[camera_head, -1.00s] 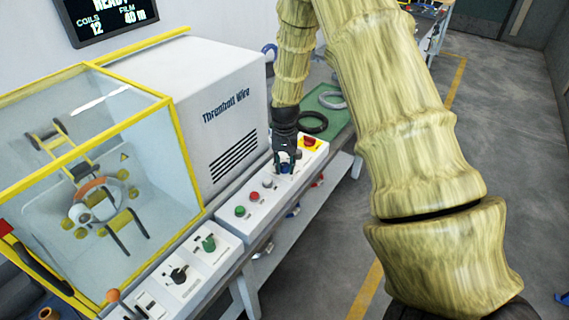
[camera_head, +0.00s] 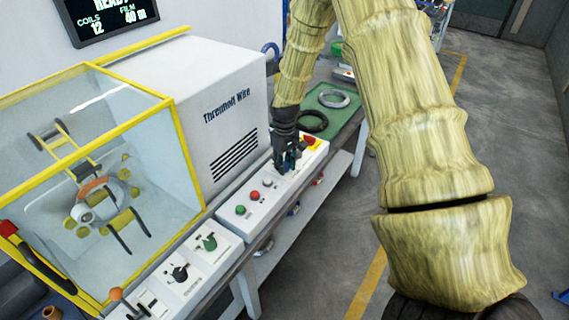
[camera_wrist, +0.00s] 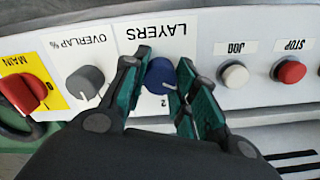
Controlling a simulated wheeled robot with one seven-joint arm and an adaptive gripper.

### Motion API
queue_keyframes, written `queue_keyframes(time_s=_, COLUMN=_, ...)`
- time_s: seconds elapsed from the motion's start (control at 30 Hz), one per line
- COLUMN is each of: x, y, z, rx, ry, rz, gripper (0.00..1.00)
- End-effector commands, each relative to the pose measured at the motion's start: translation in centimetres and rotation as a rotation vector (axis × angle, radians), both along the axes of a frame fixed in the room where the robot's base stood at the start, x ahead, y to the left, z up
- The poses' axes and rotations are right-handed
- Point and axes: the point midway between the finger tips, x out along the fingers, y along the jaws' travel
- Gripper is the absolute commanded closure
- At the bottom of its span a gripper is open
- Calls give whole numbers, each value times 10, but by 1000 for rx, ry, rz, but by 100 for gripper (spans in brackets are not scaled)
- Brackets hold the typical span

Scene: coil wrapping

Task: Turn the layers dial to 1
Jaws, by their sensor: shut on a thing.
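The layers dial (camera_wrist: 161,76) is a blue round knob under the upside-down LAYERS label (camera_wrist: 155,32) in the wrist view. A figure 2 is printed just below it there. My gripper (camera_wrist: 165,58) has its teal fingers on either side of the dial and is shut on it. In the head view my gripper (camera_head: 286,168) reaches down onto the white control panel (camera_head: 262,205) and hides the dial. I cannot clearly tell where the dial's pointer stands.
A grey overlap knob (camera_wrist: 86,82) and the red main switch (camera_wrist: 24,92) lie to the left in the wrist view. The jog button (camera_wrist: 235,75) and red stop button (camera_wrist: 290,70) lie to the right. The wire machine (camera_head: 200,90) stands behind the panel.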

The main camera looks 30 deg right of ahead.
Motion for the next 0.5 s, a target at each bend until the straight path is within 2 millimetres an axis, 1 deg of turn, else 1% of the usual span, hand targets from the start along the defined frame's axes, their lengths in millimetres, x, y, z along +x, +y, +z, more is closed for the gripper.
queue_keyframes(time_s=0.43, x=1, y=-1, z=1, rx=-2, ry=-3, rz=8, gripper=96)
queue_keyframes(time_s=0.47, x=1, y=-1, z=1, rx=-2, ry=-3, rz=8, gripper=66)
queue_keyframes(time_s=0.5, x=1, y=-1, z=1, rx=-2, ry=-3, rz=8, gripper=59)
